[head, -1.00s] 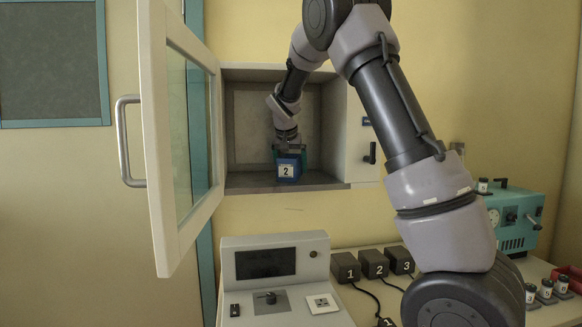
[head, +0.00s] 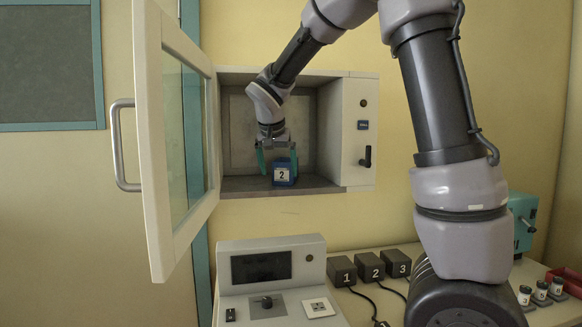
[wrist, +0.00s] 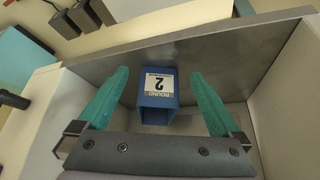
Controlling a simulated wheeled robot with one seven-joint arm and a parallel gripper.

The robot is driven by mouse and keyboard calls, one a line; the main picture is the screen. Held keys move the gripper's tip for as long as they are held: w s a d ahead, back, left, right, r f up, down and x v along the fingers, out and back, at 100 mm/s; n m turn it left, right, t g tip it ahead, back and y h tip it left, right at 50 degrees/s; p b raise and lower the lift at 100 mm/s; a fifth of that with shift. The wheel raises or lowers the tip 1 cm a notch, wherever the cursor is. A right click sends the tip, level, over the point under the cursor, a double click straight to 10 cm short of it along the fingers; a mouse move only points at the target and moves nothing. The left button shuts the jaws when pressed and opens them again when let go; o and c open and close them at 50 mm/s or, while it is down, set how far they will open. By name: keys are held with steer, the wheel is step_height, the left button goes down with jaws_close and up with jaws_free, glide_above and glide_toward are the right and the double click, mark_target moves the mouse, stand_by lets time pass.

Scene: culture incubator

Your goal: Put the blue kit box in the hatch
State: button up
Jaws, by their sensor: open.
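The blue kit box (head: 284,171) has a white label with a "2". It stands on the floor of the open hatch (head: 240,184), near the front. My gripper (head: 277,163) is inside the hatch at the box. In the wrist view the box (wrist: 156,106) sits between the two teal fingers of my gripper (wrist: 155,88), with a gap on both sides. The fingers are open and do not touch it. The label reads "ROUND 2" in the wrist view. The hatch floor (wrist: 225,60) shows beneath it.
The hatch door (head: 165,140) stands wide open on the left, its handle (head: 122,145) outward. Below are a console (head: 270,285) and numbered dark blocks (head: 370,267) with cables. Small vials (head: 541,291) and a teal device (head: 522,225) stand at right.

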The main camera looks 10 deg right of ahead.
steer(key=s+d+r+y, duration=0.2)
steer(key=s+d, duration=0.3)
steer(key=s, duration=0.8)
steer(key=s+d+r+t+y, duration=0.1)
steer(key=s+d, duration=0.4)
steer(key=s, duration=0.9)
steer(key=shift+d+r+t+y, duration=0.2)
steer(key=shift+r+t+y, duration=0.15)
steer(key=shift+y, duration=0.25)
steer(key=shift+c, duration=0.3)
